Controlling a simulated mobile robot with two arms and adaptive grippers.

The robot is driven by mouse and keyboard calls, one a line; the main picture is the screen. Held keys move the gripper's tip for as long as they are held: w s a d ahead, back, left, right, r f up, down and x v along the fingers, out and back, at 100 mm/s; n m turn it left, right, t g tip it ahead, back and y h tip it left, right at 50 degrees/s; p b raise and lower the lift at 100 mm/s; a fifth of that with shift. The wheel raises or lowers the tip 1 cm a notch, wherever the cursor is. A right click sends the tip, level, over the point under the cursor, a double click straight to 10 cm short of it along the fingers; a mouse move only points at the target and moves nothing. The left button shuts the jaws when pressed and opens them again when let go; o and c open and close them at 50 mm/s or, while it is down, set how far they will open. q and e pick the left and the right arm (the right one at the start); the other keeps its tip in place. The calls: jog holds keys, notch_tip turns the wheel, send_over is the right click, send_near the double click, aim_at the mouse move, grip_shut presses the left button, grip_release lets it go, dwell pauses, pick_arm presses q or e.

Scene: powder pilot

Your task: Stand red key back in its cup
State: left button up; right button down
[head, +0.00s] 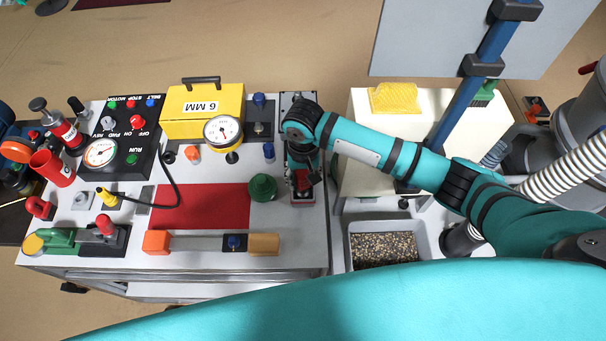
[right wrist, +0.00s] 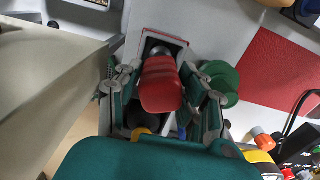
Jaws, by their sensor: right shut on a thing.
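The red key (right wrist: 162,85) is a red block-like handle with a shiny metal end. My right gripper (right wrist: 165,95) is shut on it, with a finger on either side. The key's metal end is over or in a dark opening in a pale square holder (right wrist: 178,42); how deep it sits I cannot tell. In the head view my right gripper (head: 303,172) points down at the right edge of the workbench, and the key (head: 303,181) shows only partly beneath it. My left gripper is not in view.
The workbench (head: 120,262) carries a green round knob (head: 263,188) close by the right gripper, a red mat (head: 200,209), a yellow 6 MM box (head: 205,115), a gauge (head: 222,132) and a tilted red cup (head: 52,168). A bin of granules (head: 384,248) stands to the right.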

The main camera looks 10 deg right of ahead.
aim_at(303, 172)
jog(key=shift+c, duration=0.7)
grip_release()
jog(key=shift+r+p, duration=0.3)
jog(key=shift+r, duration=1.7)
notch_tip(303, 172, up, 10)
jog(key=s+a, duration=0.3)
jog(key=s, duration=1.2)
jog(key=shift+s, duration=0.35)
jog(key=shift+a, duration=0.1)
